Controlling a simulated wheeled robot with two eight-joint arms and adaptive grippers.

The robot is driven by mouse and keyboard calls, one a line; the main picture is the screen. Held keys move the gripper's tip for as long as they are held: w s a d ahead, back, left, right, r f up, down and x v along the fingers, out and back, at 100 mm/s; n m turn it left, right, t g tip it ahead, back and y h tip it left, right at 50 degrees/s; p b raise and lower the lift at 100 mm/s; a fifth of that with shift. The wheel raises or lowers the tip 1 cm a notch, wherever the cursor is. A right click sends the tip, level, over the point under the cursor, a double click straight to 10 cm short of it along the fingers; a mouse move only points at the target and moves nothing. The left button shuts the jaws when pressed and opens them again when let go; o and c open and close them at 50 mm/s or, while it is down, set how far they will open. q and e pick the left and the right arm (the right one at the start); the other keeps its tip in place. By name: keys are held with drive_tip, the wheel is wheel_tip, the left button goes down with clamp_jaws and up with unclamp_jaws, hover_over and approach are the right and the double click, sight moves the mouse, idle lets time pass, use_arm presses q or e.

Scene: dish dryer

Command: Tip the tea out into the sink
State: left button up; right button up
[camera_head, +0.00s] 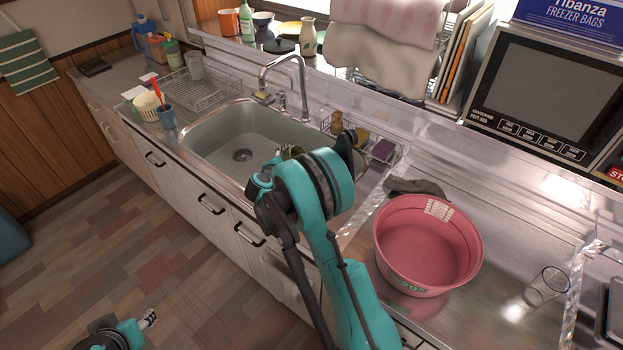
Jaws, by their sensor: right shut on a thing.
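The steel sink (215,146) is set in the counter left of centre, with a drain in its floor. My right arm reaches over its right end. My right gripper (278,157) is mostly hidden behind my own arm link. It is shut on an olive-green cup (293,151), of which only a small part shows over the sink. The inside of the cup and any tea in it are hidden. My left gripper (148,319) is low at the bottom left, above the floor and away from the counter. Its finger opening cannot be made out.
A tap (290,75) arches behind the sink. A pink basin (428,245) and a clear glass (546,286) are on the counter to the right.

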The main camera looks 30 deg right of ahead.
drive_tip(key=shift+f+m+t+y+b, duration=0.3)
drive_tip(key=shift+f+m+t+b, duration=0.2)
drive_tip(key=shift+f+m+t, duration=0.45)
idle(1.6)
